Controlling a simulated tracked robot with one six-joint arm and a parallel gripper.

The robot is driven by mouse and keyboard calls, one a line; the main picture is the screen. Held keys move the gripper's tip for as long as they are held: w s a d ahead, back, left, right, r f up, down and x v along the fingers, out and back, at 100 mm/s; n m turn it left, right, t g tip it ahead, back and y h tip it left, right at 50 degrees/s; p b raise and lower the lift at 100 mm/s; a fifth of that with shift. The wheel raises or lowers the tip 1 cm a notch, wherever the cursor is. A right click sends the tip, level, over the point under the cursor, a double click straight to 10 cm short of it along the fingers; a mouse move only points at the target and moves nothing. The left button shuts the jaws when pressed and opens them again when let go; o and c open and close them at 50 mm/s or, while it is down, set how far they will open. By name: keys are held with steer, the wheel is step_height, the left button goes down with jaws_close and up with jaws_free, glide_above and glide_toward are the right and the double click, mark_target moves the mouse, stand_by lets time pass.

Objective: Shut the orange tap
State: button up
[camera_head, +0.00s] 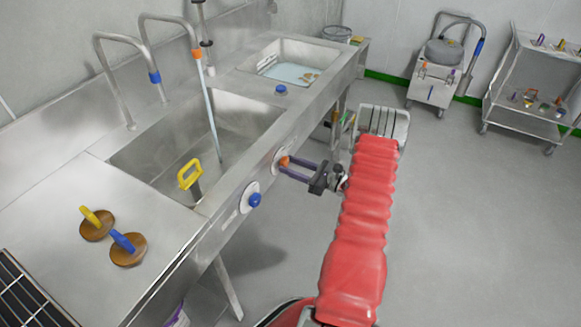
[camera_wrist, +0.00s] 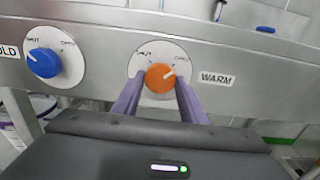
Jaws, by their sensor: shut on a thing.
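The orange tap (camera_wrist: 160,78) is a round knob on a white dial on the sink's front panel, beside a WARM label. Its white mark points up and right, towards the OPEN side. My gripper (camera_wrist: 157,92) has its purple fingers closed on the knob, one on each side. In the head view the orange tap (camera_head: 284,161) is partly hidden by my gripper (camera_head: 287,166), which reaches it from the right. A spout with an orange band (camera_head: 196,54) stands above the basin (camera_head: 150,150), and a thin pale stream falls from it.
A blue knob (camera_wrist: 43,63) marked COLD sits left of the orange one. A trolley (camera_head: 434,84) and a shelf cart (camera_head: 522,85) stand at the back right. The floor right of my arm is clear.

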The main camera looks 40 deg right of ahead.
steer(key=shift+c, duration=1.4)
steer(key=shift+a, duration=0.25)
steer(key=shift+c, duration=0.6)
steer(key=shift+d, duration=0.15)
steer(key=shift+n, duration=1.2)
steer(key=n, duration=1)
steer(key=shift+f+n, duration=0.1)
steer(key=shift+n, duration=0.3)
steer(key=n, duration=0.4)
steer(key=shift+s+f+n, duration=0.1)
steer(key=shift+n, duration=0.3)
